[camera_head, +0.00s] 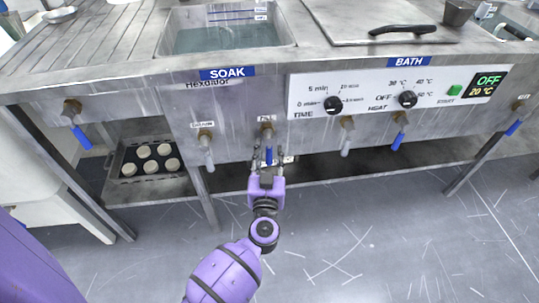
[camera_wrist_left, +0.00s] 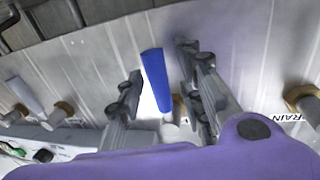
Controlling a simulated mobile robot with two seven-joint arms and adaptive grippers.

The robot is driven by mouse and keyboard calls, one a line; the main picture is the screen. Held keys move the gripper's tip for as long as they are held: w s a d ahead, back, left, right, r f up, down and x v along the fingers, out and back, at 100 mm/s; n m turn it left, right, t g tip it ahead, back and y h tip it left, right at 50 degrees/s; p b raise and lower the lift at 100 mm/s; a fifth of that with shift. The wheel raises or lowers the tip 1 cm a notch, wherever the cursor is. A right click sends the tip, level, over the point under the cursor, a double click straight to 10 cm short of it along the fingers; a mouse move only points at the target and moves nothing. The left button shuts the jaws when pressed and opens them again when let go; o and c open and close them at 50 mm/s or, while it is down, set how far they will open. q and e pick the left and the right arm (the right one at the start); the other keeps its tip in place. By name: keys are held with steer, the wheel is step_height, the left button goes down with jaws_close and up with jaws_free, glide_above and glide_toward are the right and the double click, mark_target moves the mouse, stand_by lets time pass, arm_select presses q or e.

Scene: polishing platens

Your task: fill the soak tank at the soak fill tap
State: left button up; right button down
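My left gripper (camera_head: 263,160) is at this lever. In the left wrist view the lever (camera_wrist_left: 155,80) stands between the two fingers, with a gap on each side; the gripper (camera_wrist_left: 160,75) is open around it. My right gripper is in neither view.
A drain tap (camera_head: 206,148) with a grey lever is just left of the fill tap. Bath taps (camera_head: 347,135) and a control panel (camera_head: 375,95) are to the right. A tray of pale discs (camera_head: 150,160) is on the lower shelf. The floor in front is clear.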

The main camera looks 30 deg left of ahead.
arm_select(q)
jaws_close()
stand_by(0.5)
steer(key=d+n, duration=0.1)
steer(key=n, duration=0.1)
steer(key=w+n, duration=0.1)
steer(key=shift+d+r+n+t, duration=0.15)
steer(key=shift+d+n+t, duration=0.15)
steer(key=shift+d+n, duration=0.1)
steer(key=shift+w+d+r+n+y, duration=0.15)
steer(key=shift+w+d+n+y, duration=0.1)
steer(key=shift+n, duration=0.4)
steer(key=shift+w+d+r+n+y, duration=0.15)
steer(key=shift+d+n, duration=0.1)
steer(key=shift+n, duration=0.4)
jaws_free()
